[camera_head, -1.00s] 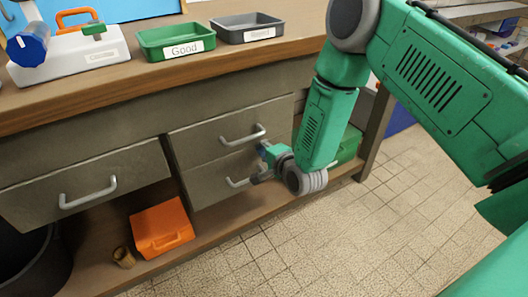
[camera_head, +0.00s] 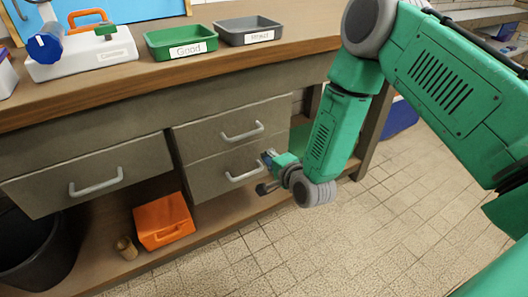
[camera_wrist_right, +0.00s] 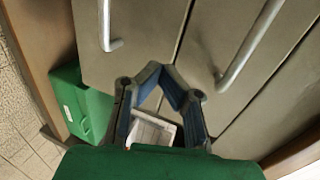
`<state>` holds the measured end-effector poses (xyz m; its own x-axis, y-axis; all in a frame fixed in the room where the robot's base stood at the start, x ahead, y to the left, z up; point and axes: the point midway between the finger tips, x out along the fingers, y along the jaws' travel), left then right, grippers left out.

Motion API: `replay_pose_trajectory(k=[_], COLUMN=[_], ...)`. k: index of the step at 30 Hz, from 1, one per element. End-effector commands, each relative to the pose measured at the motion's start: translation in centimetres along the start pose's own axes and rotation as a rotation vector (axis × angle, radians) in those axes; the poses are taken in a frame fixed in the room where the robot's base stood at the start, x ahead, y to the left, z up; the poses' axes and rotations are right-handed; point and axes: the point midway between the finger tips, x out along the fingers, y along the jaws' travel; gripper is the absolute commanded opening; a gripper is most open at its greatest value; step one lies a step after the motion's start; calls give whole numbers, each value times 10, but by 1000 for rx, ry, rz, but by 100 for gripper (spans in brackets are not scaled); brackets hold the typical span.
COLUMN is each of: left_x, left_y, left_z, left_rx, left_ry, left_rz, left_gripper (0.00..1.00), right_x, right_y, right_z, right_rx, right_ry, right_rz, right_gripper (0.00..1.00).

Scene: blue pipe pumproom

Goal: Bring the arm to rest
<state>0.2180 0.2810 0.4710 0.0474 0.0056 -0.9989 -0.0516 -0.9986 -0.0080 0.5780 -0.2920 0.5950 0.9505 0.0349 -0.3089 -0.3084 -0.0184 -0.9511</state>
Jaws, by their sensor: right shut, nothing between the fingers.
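My right arm (camera_head: 440,80), green with grey joints, comes in from the upper right and reaches down toward the bench. Its gripper (camera_head: 264,174) is low in front of the lower right drawer, close to that drawer's handle (camera_head: 245,174). I cannot tell from the head view whether it touches the handle. In the right wrist view the blue-grey fingers of the gripper (camera_wrist_right: 157,68) come together at the tips, with nothing held between them. Two drawer handles show beyond them there. My left gripper is not in view.
A workbench (camera_head: 150,75) carries a green "Good" tray (camera_head: 181,43), a grey tray (camera_head: 249,31) and a white case (camera_head: 82,52). Tiled floor (camera_head: 370,230) is clear at the right.

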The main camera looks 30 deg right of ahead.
Motion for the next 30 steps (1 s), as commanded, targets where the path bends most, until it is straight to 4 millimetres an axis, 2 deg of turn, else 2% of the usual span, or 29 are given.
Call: replay_pose_trajectory(k=[6, 10, 15, 20, 23, 26, 29, 30], left_x=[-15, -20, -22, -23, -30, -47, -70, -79], left_y=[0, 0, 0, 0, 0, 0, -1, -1], left_z=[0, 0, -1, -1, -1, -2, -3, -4], left_rx=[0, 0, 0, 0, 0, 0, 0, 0], left_ry=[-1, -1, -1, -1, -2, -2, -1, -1], left_rz=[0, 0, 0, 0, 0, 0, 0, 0], left_gripper=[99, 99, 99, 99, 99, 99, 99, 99], right_x=[-40, -57, -68, -70, -78, -104, -153, -176], right_y=[-1, 0, 1, 1, 9, 31, 62, 74], right_z=[-2, -2, -2, 0, 7, 23, 37, 40], right_rx=[4, 4, 2, -4, -79, -283, -580, -704], right_ry=[1, 0, 0, -1, -26, -99, -244, -318], right_rz=[3, 3, 1, 4, 66, 222, 436, 520], right_gripper=[0, 0, 0, 0, 0, 0, 0, 0])
